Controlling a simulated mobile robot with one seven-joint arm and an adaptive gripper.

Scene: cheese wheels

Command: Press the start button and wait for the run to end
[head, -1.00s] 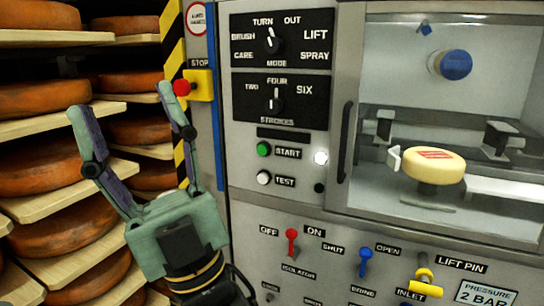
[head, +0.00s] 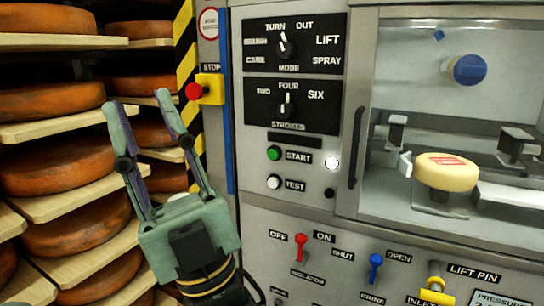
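The green start button (head: 274,153) sits on the grey control panel, left of its START label. My gripper (head: 142,103) is at the left, in front of the cheese shelves, fingers pointing up and apart with nothing between them. It is left of the start button and not touching it. A white lamp (head: 332,163) right of the START label looks lit. A pale yellow cheese wheel (head: 445,172) with a red mark lies on a support behind the machine's window at the right.
A red stop button (head: 194,91) on a yellow box is close to my gripper's right finger. A white test button (head: 273,182) is below start. Mode (head: 288,45) and strokes (head: 286,103) knobs are above; red (head: 300,248) and blue (head: 376,267) levers are below. Cheese shelves (head: 50,130) fill the left.

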